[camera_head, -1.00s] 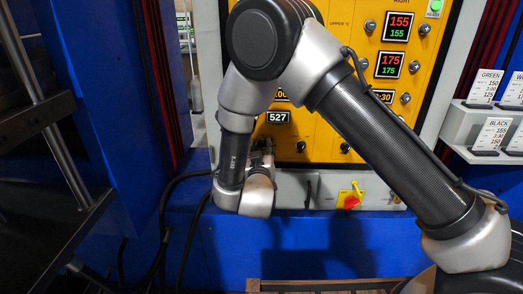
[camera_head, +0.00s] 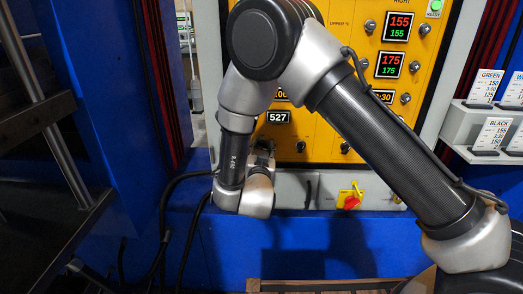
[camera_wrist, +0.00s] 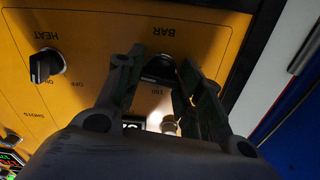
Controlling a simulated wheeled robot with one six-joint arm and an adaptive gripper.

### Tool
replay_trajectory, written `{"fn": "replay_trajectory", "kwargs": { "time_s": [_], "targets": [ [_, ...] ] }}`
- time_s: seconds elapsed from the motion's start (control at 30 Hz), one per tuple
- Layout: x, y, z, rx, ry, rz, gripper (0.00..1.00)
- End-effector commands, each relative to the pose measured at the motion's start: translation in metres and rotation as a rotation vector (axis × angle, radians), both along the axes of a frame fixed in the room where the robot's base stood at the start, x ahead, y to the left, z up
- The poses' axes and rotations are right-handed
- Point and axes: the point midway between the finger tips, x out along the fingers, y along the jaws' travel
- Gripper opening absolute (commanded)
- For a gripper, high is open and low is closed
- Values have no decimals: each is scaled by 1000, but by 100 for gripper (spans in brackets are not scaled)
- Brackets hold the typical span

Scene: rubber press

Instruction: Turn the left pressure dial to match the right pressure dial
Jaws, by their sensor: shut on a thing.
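In the wrist view the left pressure dial (camera_wrist: 160,70) is a black knob under the upside-down BAR label on the yellow panel. My gripper (camera_wrist: 158,62) is shut on this dial, one finger on each side. Its fingers and body cover part of the panel below. In the head view my gripper (camera_head: 262,149) is at the panel's lower left, mostly behind my wrist. I cannot make out the right pressure dial; my arm covers much of the panel's right half.
A black HEAT knob (camera_wrist: 45,66) sits beside the dial. A red switch (camera_head: 351,201) on a yellow plate is below the panel. Card holders (camera_head: 490,135) stand at the right. A dark metal frame (camera_head: 55,150) is at the left. Cables hang beside my wrist.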

Motion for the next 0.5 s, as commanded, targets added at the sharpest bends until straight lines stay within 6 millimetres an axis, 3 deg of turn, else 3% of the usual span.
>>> {"fn": "replay_trajectory", "kwargs": {
  "time_s": [0.23,0.27,0.3,0.37,0.5],
  "targets": [
    [0,0,0,0,0,-1,13],
    [0,0,0,0,0,-1,42],
    [0,0,0,0,0,-1,50],
    [0,0,0,0,0,-1,59],
    [0,0,0,-1,0,0,59]
  ]
}}
